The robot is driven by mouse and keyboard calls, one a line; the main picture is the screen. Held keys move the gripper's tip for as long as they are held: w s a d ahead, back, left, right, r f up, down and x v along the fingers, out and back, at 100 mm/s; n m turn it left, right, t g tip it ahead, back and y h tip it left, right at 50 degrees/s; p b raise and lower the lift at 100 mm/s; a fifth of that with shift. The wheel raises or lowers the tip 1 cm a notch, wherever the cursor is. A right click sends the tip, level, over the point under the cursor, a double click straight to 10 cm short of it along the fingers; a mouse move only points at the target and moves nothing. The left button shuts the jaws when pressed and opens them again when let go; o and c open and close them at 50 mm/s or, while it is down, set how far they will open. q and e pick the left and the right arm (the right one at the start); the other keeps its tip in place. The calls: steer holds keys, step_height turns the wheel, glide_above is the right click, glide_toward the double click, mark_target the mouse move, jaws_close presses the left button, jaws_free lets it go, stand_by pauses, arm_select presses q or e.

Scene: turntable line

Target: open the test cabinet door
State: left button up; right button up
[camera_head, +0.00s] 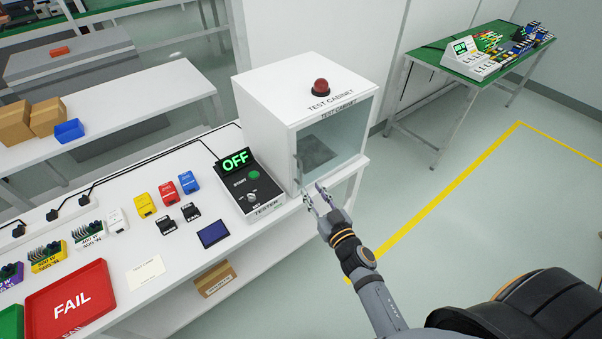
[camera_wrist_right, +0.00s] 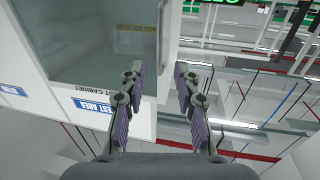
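The test cabinet (camera_head: 268,97) is a white box with a red dome on top, standing on the right end of the white bench. Its glass door (camera_head: 350,135) faces right and looks closed. A slim vertical handle (camera_head: 298,168) is at the door's left edge. My right gripper (camera_head: 313,193) is open and empty, just below and right of that handle. In the right wrist view the glass door (camera_wrist_right: 85,40) fills the upper left, and the two spread fingers (camera_wrist_right: 160,70) straddle the line of its edge. I cannot tell whether they touch the handle. My left gripper is out of view.
A black tester (camera_head: 248,184) with a green OFF display stands beside the cabinet. Coloured blocks, a blue-screened device (camera_head: 213,234) and a red FAIL tray (camera_head: 70,301) lie along the bench (camera_head: 185,262). The floor right of the cabinet is clear up to a green-topped table (camera_head: 440,60).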

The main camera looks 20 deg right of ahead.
steer(key=w+a, duration=0.1)
steer(key=w, duration=0.6)
steer(key=shift+w, duration=0.15)
jaws_close()
